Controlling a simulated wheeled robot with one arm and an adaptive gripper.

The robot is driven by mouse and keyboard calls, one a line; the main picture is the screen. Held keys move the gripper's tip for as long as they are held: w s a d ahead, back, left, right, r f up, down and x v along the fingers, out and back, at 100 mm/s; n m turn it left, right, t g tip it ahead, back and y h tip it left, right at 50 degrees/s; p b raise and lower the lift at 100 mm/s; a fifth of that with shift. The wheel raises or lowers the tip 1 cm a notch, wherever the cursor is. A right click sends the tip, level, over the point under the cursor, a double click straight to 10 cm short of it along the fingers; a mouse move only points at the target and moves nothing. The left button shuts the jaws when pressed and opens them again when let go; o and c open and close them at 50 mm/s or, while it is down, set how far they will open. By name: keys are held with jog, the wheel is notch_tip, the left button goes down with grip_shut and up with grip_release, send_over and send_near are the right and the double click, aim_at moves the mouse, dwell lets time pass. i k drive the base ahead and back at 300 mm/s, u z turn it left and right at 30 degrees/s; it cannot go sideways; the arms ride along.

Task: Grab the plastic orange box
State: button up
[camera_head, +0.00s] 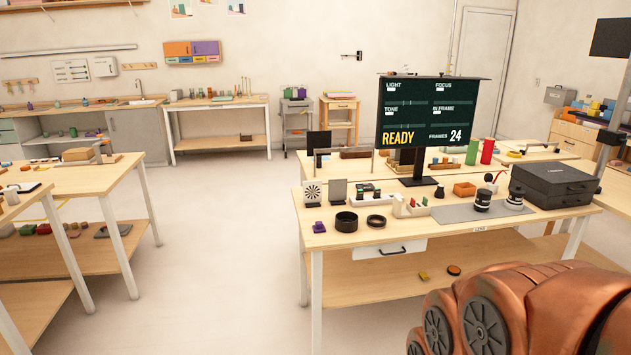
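A small open orange box (464,189) sits on the near right workbench (345,237), to the right of the monitor stand and left of a black case. It looks upright, and its inside is too small to make out. My copper-coloured arm fills the bottom right corner, in front of the workbench. My gripper is not in view.
Open floor (215,235) lies between this bench and the left tables.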

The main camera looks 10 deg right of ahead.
aim_at(465, 190)
jog(key=i, duration=1.35)
jog(key=z, duration=2.1)
jog(key=i, duration=2.25)
jog(key=u, duration=3.8)
